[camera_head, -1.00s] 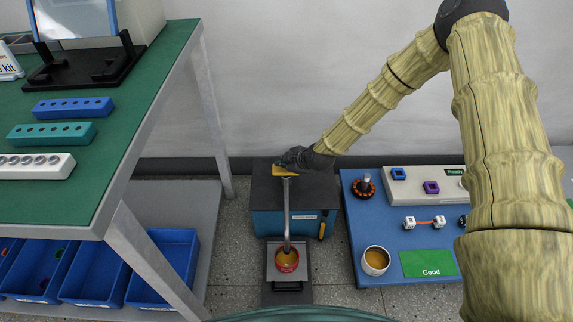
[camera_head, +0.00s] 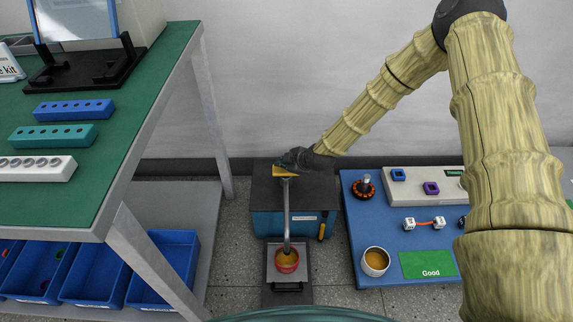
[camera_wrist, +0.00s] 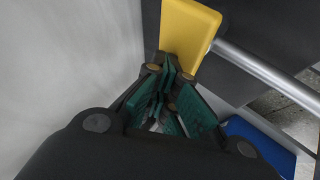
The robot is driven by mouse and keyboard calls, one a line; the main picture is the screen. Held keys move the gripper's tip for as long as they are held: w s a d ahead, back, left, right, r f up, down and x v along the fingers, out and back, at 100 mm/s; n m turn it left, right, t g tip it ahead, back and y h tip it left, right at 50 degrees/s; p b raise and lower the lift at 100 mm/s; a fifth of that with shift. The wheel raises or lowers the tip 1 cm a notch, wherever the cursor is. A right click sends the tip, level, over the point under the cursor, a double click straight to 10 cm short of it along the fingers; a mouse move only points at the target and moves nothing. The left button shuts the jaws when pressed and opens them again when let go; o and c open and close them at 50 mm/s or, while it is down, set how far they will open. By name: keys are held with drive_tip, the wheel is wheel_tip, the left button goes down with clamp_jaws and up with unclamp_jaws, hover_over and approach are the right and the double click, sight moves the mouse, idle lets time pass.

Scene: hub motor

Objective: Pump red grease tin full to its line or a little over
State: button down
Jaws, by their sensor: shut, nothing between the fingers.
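The red grease tin (camera_head: 286,267) stands upright on a grey platform (camera_head: 271,262) under the pump spout (camera_head: 287,240). Yellow-brown grease shows inside it; I cannot make out its line. The pump is a dark-topped blue box (camera_head: 265,222) with a yellow pump head (camera_head: 284,171) on top. My gripper (camera_head: 288,164) is at the yellow head. In the wrist view the green-padded fingers (camera_wrist: 165,95) are shut with nothing between them, and their tips are close to the yellow head (camera_wrist: 187,35). I cannot tell whether they touch it.
A white tin (camera_head: 376,261) with yellow-brown contents stands on the blue table (camera_head: 372,225) at right, beside a green "Good" mat (camera_head: 428,264). A green-topped bench (camera_head: 165,60) stands at left, with blue bins (camera_head: 172,262) below. Grey floor is free between bench and pump.

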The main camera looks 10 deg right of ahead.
sight(284, 170)
drive_tip(key=shift+r+p, duration=1.15)
drive_tip(key=shift+r, duration=0.4)
drive_tip(key=shift+r, duration=0.1)
wheel_tip(284, 170, up, 5)
drive_tip(key=p, duration=0.3)
drive_tip(key=shift+p, duration=0.4)
